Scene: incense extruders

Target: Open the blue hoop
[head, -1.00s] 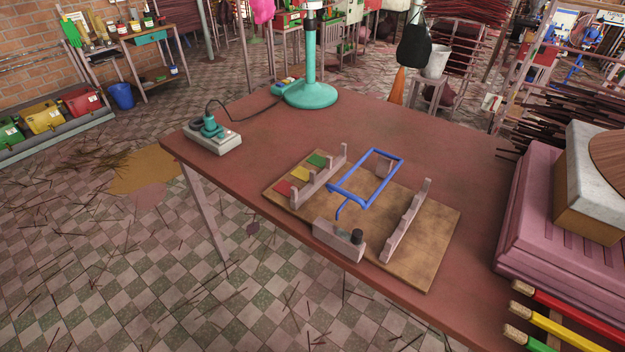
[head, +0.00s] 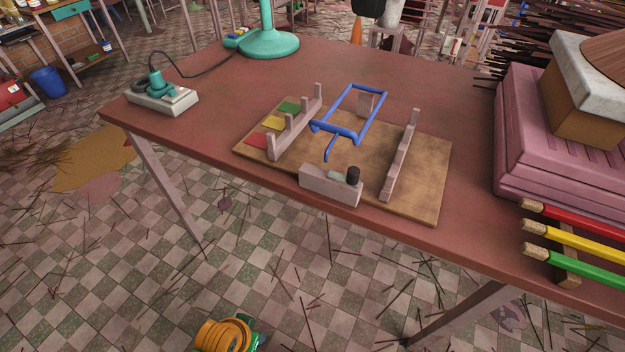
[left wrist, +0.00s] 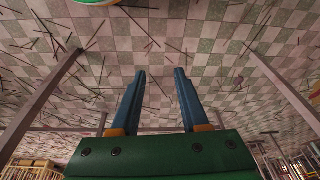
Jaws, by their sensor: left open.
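The blue hoop (head: 373,131) is a rectangular blue frame with a short bent handle at its near side. It sits over a wooden board (head: 420,198) on the table, between two notched grey racks, a left one (head: 290,138) and a right one (head: 398,160). A grey block (head: 325,187) with a dark knob stands at the board's near edge. In the left wrist view my left gripper (left wrist: 160,75) is open and empty, with the tiled floor behind its two blue fingers. It is away from the hoop. My right gripper is not in view.
The reddish table (head: 220,90) carries a power strip (head: 162,98) at left and a teal stand (head: 268,42) at the back. Pink stacked slabs (head: 520,140) and red, yellow and green bars (head: 570,240) are at right.

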